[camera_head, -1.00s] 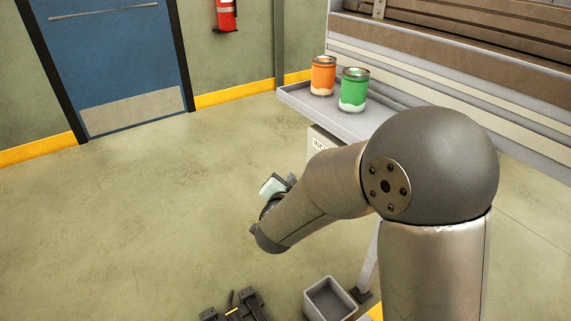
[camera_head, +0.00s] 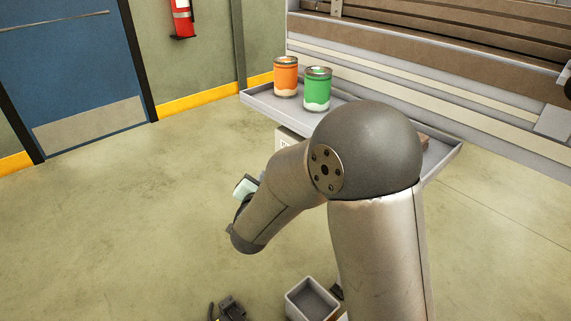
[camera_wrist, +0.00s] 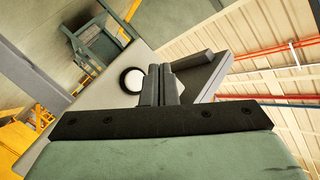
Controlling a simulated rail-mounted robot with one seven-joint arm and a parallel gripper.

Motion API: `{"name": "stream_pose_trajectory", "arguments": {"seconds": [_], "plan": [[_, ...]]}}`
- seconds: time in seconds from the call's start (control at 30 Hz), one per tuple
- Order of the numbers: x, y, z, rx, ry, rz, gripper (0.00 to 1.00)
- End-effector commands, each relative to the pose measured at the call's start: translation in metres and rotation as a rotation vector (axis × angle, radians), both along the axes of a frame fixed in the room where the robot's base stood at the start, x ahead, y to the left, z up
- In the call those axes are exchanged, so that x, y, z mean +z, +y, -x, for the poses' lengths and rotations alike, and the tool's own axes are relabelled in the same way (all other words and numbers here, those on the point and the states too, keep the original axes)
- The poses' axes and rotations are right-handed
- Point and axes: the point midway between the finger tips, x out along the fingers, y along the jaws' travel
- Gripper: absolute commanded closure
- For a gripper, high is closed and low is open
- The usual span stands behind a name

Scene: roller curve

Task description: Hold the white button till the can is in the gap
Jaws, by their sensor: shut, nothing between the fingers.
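In the wrist view, my gripper (camera_wrist: 160,70) is shut and empty, its two fingers side by side. A white round button (camera_wrist: 133,80) in a black ring sits on a grey panel (camera_wrist: 98,100), just left of the fingers. The left finger hides the ring's right edge; I cannot tell whether the fingers touch the panel. In the head view, an orange can (camera_head: 286,78) and a green can (camera_head: 317,90) stand upright on a grey tray (camera_head: 262,103), orange to the left. My arm hides the button and the fingertips there, and part of the tray. I cannot make out the gap.
A grey open bin (camera_head: 290,301) stands on the floor at the bottom, with a dark device (camera_head: 231,308) to its left. A fire extinguisher (camera_head: 182,18) and a blue door (camera_head: 70,70) are at the back. The floor left of my arm is clear.

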Motion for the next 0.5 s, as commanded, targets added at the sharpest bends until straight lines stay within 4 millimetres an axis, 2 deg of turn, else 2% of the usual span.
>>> {"name": "stream_pose_trajectory", "arguments": {"seconds": [0.23,0.5], "plan": [[-0.002,-0.025,-0.020,-0.002,-0.001,-0.001,1.00],[0.000,-0.036,-0.028,-0.001,-0.001,0.000,1.00]]}}
